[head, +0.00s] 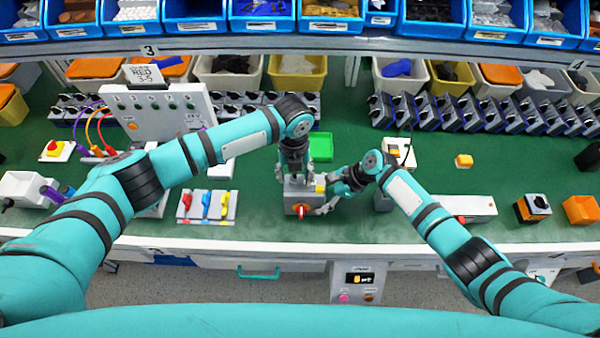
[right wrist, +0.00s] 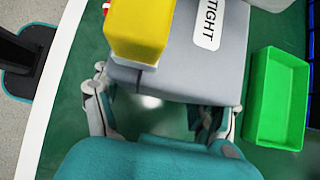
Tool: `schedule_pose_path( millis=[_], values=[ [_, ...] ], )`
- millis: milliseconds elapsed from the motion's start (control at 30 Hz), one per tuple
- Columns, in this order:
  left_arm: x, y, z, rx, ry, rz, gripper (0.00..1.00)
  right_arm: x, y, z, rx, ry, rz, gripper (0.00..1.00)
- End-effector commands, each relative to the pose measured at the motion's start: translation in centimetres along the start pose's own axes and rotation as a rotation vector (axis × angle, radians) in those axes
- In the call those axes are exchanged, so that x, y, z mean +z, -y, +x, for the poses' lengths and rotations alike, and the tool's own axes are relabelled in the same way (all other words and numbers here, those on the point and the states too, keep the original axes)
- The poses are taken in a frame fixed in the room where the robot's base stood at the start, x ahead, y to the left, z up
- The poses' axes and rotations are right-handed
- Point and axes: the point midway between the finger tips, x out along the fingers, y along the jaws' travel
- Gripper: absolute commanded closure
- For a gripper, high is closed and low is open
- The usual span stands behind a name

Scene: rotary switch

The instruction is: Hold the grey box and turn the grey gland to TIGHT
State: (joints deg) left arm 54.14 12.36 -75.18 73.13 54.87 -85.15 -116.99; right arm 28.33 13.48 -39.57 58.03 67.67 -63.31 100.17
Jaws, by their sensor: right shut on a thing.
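The grey box (head: 296,188) stands on the green bench near its front edge, with a red-orange knob (head: 301,210) at its front. In the right wrist view the box's grey top (right wrist: 185,75) bears a white "TIGHT" label (right wrist: 207,24) beside a yellow block (right wrist: 140,30). My left gripper (head: 294,172) points down at the box's back; its fingertips are too small to read.
A green bin (right wrist: 275,100) stands just behind the box; it also shows in the head view (head: 321,147). Coloured switches (head: 206,205) lie to the left. A white unit with a red part (head: 465,208) lies right. The bench's front edge is close.

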Motion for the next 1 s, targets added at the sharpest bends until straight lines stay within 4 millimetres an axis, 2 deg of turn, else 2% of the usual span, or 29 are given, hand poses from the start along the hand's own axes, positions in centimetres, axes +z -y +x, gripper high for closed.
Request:
schedule_pose_path(
  millis=[33, 367, 533, 633, 933, 967, 1000],
  values=[
    [0.00, 0.00, 0.00, 0.000, 0.000, 0.000, 0.58, -0.08, -0.04, 0.04, 0.001, -0.002, 0.000, 0.63],
    [0.00, 0.00, -0.02, 0.000, 0.000, 0.000, 1.00, -0.08, -0.05, 0.05, 0.001, -0.001, 0.000, 0.63],
    [0.01, 0.00, -0.03, 0.000, 0.000, 0.005, 1.00, -0.08, -0.05, 0.05, 0.001, -0.001, 0.000, 0.63],
    [0.04, -0.01, -0.07, 0.000, 0.001, 0.080, 1.00, -0.07, -0.04, 0.05, 0.001, -0.001, 0.000, 0.63],
    [0.08, -0.03, -0.08, 0.001, 0.002, 0.591, 1.00, -0.08, -0.05, 0.05, 0.001, -0.001, 0.000, 0.63],
    [0.05, -0.02, -0.06, 0.001, 0.001, 0.598, 0.68, -0.08, -0.05, 0.05, 0.001, -0.001, 0.000, 0.63],
    [0.04, -0.01, -0.05, 0.000, 0.001, 0.592, 0.63, -0.08, -0.05, 0.05, 0.001, -0.001, 0.000, 0.63]
  ],
)
